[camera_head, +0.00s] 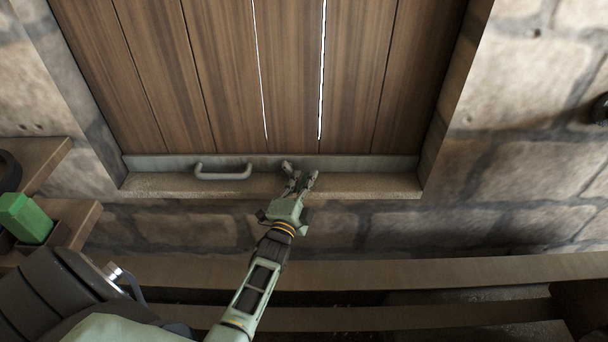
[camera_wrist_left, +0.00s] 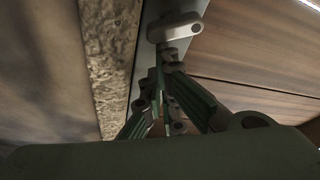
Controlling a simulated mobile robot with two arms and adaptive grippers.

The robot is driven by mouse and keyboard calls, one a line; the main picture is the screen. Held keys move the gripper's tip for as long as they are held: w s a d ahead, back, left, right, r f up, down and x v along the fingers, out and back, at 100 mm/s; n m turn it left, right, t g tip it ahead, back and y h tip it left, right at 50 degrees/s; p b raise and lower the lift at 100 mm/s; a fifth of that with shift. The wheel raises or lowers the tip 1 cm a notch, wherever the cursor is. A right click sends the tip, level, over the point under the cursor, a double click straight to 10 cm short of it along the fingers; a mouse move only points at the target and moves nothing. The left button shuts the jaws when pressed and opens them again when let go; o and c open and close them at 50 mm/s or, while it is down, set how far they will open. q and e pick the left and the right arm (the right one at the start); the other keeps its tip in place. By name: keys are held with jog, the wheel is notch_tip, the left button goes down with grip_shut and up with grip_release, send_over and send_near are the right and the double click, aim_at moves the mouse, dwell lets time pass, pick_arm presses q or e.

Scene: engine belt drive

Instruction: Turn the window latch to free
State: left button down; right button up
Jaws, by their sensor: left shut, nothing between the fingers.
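The window is closed by brown wooden boards (camera_head: 220,80) with a grey metal rail (camera_head: 385,163) along their lower edge. A grey rounded metal piece, which looks like the latch (camera_wrist_left: 175,28), sits on the rail just beyond my fingertips in the left wrist view. In the head view my gripper mostly hides that spot. My left gripper (camera_head: 301,178) is at the rail, right of the fixed handle; it also shows in the left wrist view (camera_wrist_left: 165,75). Its fingers are shut and empty, close to the latch; I cannot tell whether they touch it. My right gripper is not in view.
A grey bar handle (camera_head: 223,172) is fixed on the rail to the left of my gripper. A stone sill (camera_head: 365,186) runs below. A wooden shelf (camera_head: 75,222) with a green block (camera_head: 25,217) stands at the left. Wooden beams (camera_head: 430,272) cross below the window.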

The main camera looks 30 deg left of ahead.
pick_arm(q)
jog(key=shift+f+m, duration=0.2)
jog(key=shift+m, duration=0.3)
dwell(0.4)
